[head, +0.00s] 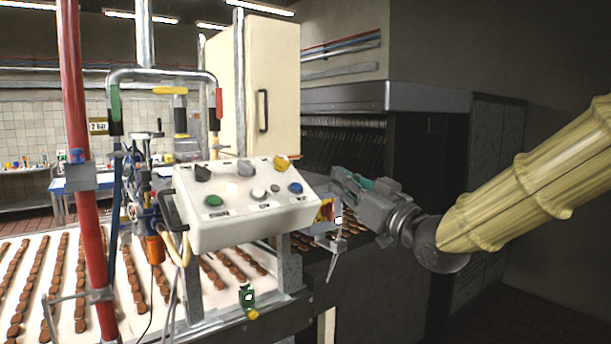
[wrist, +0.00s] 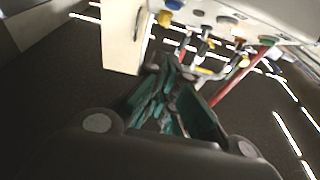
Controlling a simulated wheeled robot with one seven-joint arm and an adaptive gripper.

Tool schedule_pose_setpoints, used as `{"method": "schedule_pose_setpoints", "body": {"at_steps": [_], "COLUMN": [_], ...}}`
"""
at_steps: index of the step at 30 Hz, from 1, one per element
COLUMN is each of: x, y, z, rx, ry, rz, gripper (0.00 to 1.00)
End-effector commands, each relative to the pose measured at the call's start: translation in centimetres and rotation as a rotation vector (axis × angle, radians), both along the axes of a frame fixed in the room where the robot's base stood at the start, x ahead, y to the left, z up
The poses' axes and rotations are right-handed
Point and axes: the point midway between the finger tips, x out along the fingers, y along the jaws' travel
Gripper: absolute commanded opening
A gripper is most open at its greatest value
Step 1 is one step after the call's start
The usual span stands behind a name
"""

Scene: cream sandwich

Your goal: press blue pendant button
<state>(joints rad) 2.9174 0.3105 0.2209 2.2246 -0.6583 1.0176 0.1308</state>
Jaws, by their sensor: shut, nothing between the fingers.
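The pendant is a white control box (head: 238,218) with a sloped panel in the middle of the head view. Its blue button (head: 295,187) is at the right end of the panel's lower row, and also shows at the top of the wrist view (wrist: 174,5). My gripper (head: 337,174) is shut and empty, just right of the box and apart from the button in the head view. In the wrist view its teal fingers (wrist: 172,64) are together, with the panel beyond them. Whether the button is pressed in cannot be told.
The panel also bears a green button (head: 213,200), a white button (head: 259,194) and a yellow knob (head: 281,162). A red post (head: 75,150) stands left. A conveyor (head: 65,285) with rows of brown biscuits runs below. A dark machine (head: 400,98) stands behind my gripper.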

Motion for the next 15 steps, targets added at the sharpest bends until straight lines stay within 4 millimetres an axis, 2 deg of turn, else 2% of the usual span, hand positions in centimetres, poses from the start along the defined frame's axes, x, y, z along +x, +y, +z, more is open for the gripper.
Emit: {"method": "schedule_pose_setpoints", "body": {"at_steps": [10,15], "x": [0.06,0.94], "y": [0.06,0.69], "z": [0.09,0.52], "rx": [-0.001,-0.002], "ry": [-0.001,0.0], "rz": [0.0,-0.001], "gripper": [0.0,0.0]}}
